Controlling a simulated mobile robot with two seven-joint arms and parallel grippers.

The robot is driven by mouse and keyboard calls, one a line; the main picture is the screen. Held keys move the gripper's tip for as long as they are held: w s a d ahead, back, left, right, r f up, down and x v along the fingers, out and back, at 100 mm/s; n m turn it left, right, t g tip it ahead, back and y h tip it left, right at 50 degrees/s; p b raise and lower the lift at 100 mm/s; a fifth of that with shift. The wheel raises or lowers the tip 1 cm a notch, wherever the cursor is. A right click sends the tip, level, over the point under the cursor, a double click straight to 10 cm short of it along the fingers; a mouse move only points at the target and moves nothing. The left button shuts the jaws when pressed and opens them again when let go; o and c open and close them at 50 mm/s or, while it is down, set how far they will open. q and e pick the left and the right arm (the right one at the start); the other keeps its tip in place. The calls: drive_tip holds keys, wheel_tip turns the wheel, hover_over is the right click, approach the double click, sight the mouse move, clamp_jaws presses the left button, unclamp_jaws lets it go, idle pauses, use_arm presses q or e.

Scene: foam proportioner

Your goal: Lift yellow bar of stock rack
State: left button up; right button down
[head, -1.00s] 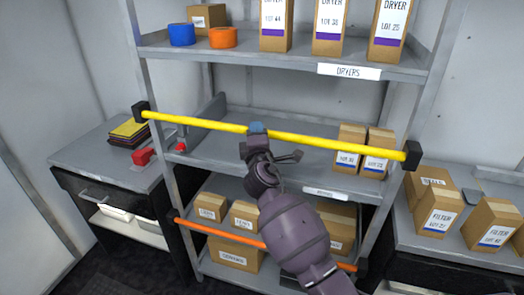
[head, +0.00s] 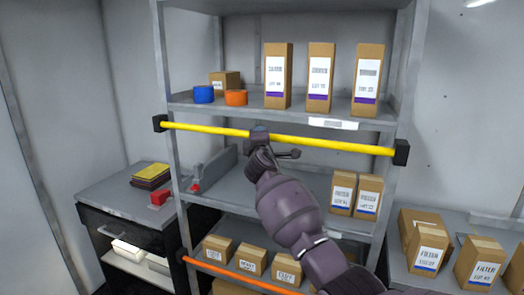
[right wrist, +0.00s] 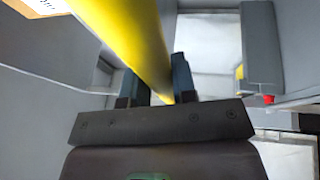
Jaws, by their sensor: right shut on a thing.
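The yellow bar (head: 335,144) spans the front of the grey stock rack (head: 180,185), just below the upper shelf's front edge. It tilts slightly down to the right and has black end blocks at both posts. My right gripper (head: 258,134) is shut on the bar left of its middle. In the right wrist view, the bar (right wrist: 135,40) runs between the two dark fingers (right wrist: 157,88). My left gripper is not in view.
Tall boxes, a blue roll (head: 204,95) and an orange roll (head: 236,98) stand on the upper shelf. Two boxes (head: 343,193) stand on the middle shelf. An orange bar (head: 240,278) crosses lower down. Side counters flank the rack.

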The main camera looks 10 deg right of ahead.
drive_tip(key=shift+r, duration=0.5)
drive_tip(key=c, duration=0.9)
unclamp_jaws()
drive_tip(key=shift+f, duration=0.1)
drive_tip(key=shift+v, duration=5.45)
